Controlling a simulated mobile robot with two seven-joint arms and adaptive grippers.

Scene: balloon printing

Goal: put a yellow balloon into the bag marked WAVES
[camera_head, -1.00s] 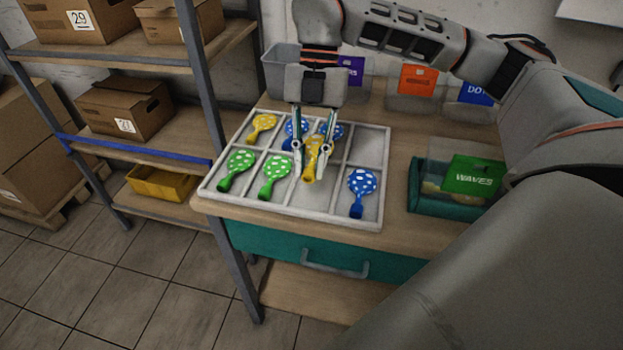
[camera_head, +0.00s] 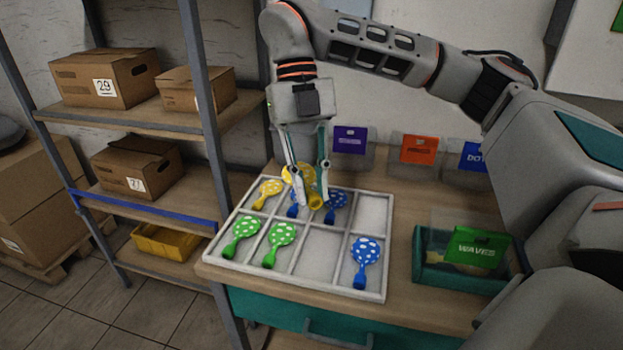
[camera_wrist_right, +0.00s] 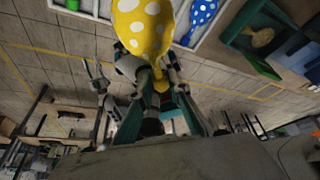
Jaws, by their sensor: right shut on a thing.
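My right gripper (camera_head: 311,190) is shut on a yellow balloon with white dots (camera_head: 298,173), held above the back of the white divided tray (camera_head: 240,262). The held balloon fills the top middle of the right wrist view (camera_wrist_right: 145,22). Another yellow balloon (camera_head: 269,190) lies in the tray's back left compartment. The WAVES bag, with its green label (camera_head: 478,248), sits at the teal holder (camera_head: 435,279) right of the tray. A yellowish thing shows inside; the label partly hides it. My left gripper is not in view.
The tray also holds two green balloons (camera_head: 280,240) and several blue ones (camera_head: 366,255). Bins with purple (camera_head: 350,139), orange (camera_head: 419,149) and blue labels (camera_head: 474,156) stand behind. A shelf post (camera_head: 205,110) rises left of the tray. Table between tray and holder is clear.

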